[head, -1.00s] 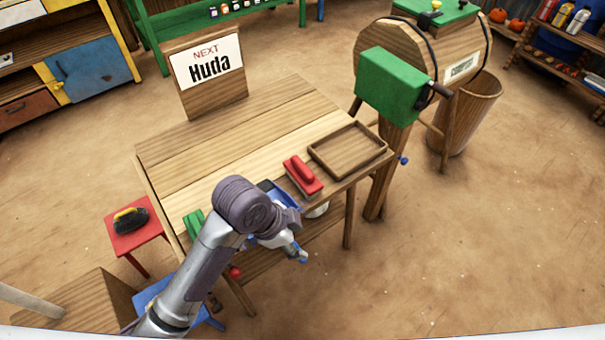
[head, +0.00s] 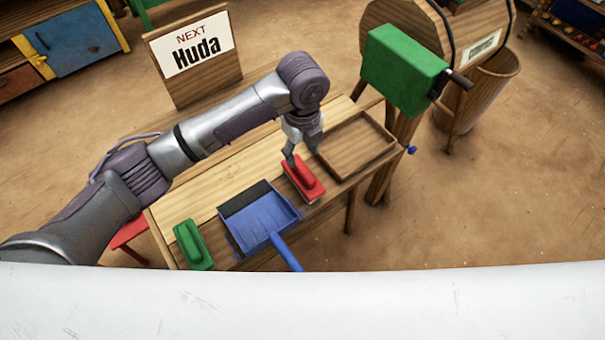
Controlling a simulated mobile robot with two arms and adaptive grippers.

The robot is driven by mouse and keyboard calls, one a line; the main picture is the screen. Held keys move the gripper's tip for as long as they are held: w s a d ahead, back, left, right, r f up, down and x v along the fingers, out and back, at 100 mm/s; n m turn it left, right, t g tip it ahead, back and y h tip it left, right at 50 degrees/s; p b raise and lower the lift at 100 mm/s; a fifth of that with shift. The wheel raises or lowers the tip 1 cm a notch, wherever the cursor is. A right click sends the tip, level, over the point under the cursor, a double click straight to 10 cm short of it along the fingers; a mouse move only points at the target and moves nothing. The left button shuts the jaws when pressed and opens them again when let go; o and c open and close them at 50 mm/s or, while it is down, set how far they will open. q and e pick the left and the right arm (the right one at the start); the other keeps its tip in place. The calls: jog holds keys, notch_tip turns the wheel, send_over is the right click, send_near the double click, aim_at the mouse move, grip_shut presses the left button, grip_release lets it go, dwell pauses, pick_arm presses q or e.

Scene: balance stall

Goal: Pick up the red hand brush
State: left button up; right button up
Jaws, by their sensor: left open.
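The red hand brush (head: 309,188) lies on the wooden table (head: 190,170), near its front edge, between the blue dustpan and the wooden tray. My left gripper (head: 303,160) is over the brush's far end, pointing down, with its fingers open. One finger shows at the brush's left side; the other is partly hidden by the wrist. I cannot tell whether the fingers touch the brush. My right gripper is not in view.
A blue dustpan (head: 262,217) lies left of the brush, its handle over the front edge. A green brush (head: 193,245) lies farther left. The wooden tray (head: 357,170) is close on the right. A "NEXT Huda" sign (head: 205,88) stands behind.

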aim_at(302, 168)
pick_arm(q)
jog(key=f, duration=0.2)
jog(key=shift+w+f, duration=0.3)
jog(key=shift+w, duration=0.05)
jog(key=shift+s+f, duration=0.1)
jog(key=shift+f, duration=0.45)
jog(key=f, duration=0.2)
jog(key=f+p, duration=0.1)
jog(key=shift+s+f, duration=0.25)
jog(key=shift+f, duration=0.4)
jog(key=c, duration=0.8)
grip_shut()
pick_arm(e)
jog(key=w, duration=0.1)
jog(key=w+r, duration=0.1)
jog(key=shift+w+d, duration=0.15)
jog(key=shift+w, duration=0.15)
